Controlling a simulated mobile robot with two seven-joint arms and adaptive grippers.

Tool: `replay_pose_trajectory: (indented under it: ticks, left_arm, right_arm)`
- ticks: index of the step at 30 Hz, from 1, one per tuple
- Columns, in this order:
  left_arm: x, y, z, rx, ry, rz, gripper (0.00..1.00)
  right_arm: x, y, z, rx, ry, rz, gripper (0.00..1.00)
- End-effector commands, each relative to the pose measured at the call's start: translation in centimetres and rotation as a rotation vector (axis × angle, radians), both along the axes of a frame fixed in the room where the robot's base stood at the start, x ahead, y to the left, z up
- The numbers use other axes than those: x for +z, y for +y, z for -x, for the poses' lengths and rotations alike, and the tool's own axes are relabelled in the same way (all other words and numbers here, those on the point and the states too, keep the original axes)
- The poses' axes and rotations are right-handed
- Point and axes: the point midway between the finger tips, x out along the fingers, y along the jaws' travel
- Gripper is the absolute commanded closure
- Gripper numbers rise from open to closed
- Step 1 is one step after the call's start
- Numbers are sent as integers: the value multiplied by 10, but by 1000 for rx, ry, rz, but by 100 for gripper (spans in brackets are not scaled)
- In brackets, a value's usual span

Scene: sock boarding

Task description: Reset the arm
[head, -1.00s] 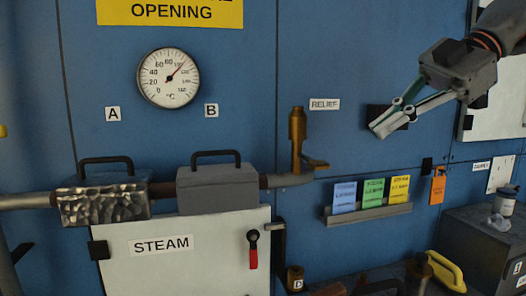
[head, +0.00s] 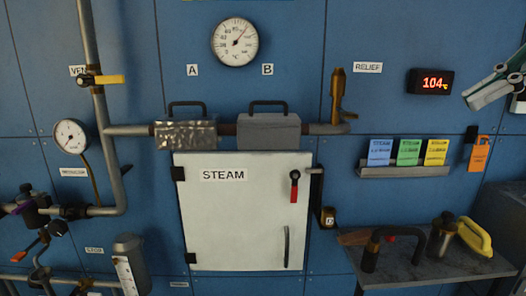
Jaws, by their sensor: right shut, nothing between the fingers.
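My right gripper (head: 498,86) is at the upper right edge of the head view, partly cut off by the frame. It is shut and empty, held in the air to the right of the red digital display (head: 431,82). It touches nothing that I can see. My left gripper is not in view.
A white STEAM door (head: 235,228) with a red-handled latch (head: 294,186) is in the middle of the blue wall. A shelf (head: 385,270) at the lower right holds a dark handled tool and a yellow-handled item. Pipes and a yellow-handled valve (head: 100,79) run along the left.

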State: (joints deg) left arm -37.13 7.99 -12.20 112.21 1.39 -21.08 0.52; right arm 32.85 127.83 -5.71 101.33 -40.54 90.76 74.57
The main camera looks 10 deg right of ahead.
Motion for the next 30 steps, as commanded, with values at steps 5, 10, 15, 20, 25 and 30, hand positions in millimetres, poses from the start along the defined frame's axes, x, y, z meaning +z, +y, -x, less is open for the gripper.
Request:
replay_pose_trajectory:
  ticks: [5, 10, 15, 20, 25, 30]
  left_arm:
    - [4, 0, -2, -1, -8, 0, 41]
    - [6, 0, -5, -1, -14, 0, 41]
    - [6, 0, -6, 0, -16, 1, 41]
    - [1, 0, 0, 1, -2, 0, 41]
    - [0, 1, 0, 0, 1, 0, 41]
    - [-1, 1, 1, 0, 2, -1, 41]
  right_arm:
    - [-28, 3, -30, 71, -43, -67, 100]
    - [-65, 9, -65, 135, -109, -156, 100]
    - [-117, 20, -106, 175, -198, -285, 100]
    - [-184, 33, -144, 148, -297, -427, 100]
    - [-262, 47, -172, 43, -382, -551, 100]
    - [-347, 60, -184, -126, -427, -629, 100]
